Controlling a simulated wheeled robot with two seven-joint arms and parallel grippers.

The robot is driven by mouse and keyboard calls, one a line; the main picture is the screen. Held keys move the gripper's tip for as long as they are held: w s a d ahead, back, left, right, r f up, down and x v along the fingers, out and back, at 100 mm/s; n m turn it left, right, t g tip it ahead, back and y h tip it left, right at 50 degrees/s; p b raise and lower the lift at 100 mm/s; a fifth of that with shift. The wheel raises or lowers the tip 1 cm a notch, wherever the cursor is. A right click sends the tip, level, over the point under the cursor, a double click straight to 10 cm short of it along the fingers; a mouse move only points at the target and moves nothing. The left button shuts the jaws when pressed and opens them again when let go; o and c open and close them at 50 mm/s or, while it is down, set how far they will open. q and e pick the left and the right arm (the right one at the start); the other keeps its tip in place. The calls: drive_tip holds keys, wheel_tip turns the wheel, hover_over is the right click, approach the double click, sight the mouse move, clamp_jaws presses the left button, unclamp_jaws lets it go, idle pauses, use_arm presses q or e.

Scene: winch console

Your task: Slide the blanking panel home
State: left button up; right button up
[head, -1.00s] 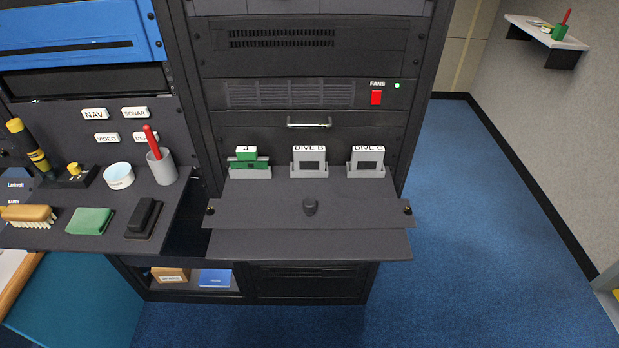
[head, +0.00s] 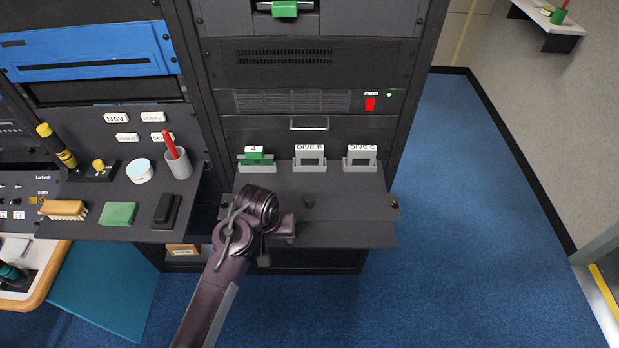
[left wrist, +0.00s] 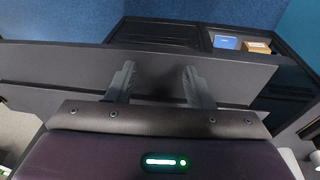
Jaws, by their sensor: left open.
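The dark grey blanking panel (head: 345,206), as I take it, lies flat at the front of the console, with a black knob (head: 308,202) in its middle and a screw (head: 394,204) at its right end. My left gripper (head: 286,230) is over its front edge, left of the knob, and my arm hides the panel's left part. In the left wrist view the two fingers (left wrist: 160,84) are apart with nothing held between them, over a dark flat plate (left wrist: 50,73). Whether they touch it I cannot tell. My right gripper is not in view.
Three holders with a green-fronted module (head: 256,158), DIVE B (head: 310,157) and DIVE C (head: 361,158) stand behind the panel. A brush (head: 63,208), green pad (head: 118,214), black block (head: 167,210) and cup with red pen (head: 178,162) are on the left desk. The right floor is clear.

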use_arm(q)
wheel_tip(320, 180, up, 8)
drive_tip(key=y+p, duration=0.1)
hover_over(310, 199)
drive_tip(key=shift+s+r, duration=0.15)
drive_tip(key=shift+s, duration=0.3)
drive_tip(key=shift+a+f, duration=0.1)
drive_tip(key=shift+f, duration=0.45)
drive_tip(key=f, duration=0.4)
drive_tip(key=shift+w+b, duration=0.3)
drive_tip(key=shift+b, duration=0.05)
drive_tip(key=shift+w+f+b, duration=0.2)
drive_tip(key=shift+f+b, duration=0.35)
drive_tip(key=shift+f, duration=0.35)
drive_tip(key=shift+c, duration=0.2)
clamp_jaws()
drive_tip(key=shift+r+p, duration=1.25)
drive_tip(key=shift+r, duration=0.5)
wheel_tip(310, 199, up, 9)
drive_tip(key=shift+f, duration=0.2)
